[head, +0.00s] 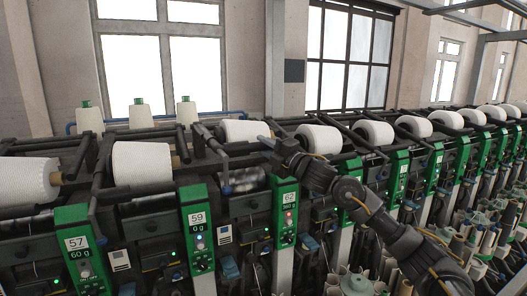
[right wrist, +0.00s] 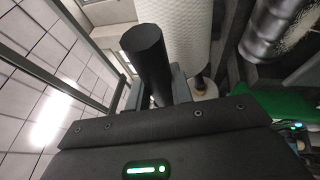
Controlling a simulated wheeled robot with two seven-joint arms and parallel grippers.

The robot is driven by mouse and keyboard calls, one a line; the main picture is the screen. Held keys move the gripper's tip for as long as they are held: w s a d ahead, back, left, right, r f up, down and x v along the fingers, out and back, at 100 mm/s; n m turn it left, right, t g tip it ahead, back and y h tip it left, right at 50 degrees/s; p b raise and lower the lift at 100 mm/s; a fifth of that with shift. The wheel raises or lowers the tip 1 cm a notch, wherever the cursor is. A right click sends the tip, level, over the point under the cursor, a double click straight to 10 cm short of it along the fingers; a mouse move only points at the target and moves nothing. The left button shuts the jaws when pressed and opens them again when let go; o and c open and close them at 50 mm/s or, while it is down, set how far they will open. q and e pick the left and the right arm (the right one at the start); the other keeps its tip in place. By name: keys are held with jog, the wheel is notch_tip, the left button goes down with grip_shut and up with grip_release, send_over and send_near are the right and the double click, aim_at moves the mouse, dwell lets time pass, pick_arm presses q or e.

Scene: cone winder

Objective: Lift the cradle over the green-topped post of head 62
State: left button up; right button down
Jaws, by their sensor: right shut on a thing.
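The green-topped post of head 62 (head: 287,212) stands in the row in the middle of the head view, with a small red light on its face. My right gripper (head: 268,142) is above and behind this post, reached over from the right. In the right wrist view, my right gripper (right wrist: 157,88) is shut on a dark round bar, the cradle's handle (right wrist: 147,50). A white yarn cone (right wrist: 172,28) is just beyond the handle. In the head view my gripper and arm hide most of the cradle. My left gripper is not in view.
Posts 59 (head: 198,222) and 57 (head: 77,245) stand to the left. White cones sit along the row, one (head: 245,131) just left of my right gripper and one (head: 319,139) just right. Paper tubes (head: 357,284) stand at the lower right. Windows are behind.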

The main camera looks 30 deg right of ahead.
jog(key=shift+f, duration=0.1)
jog(key=c, duration=1.2)
grip_release()
jog(key=shift+c, duration=0.2)
jog(key=shift+s+d+f, duration=0.1)
jog(key=shift+s+f, duration=0.1)
jog(key=b+v, duration=0.5)
jog(key=v, duration=0.5)
jog(key=shift+s+b, duration=0.3)
jog(key=shift+r, duration=0.15)
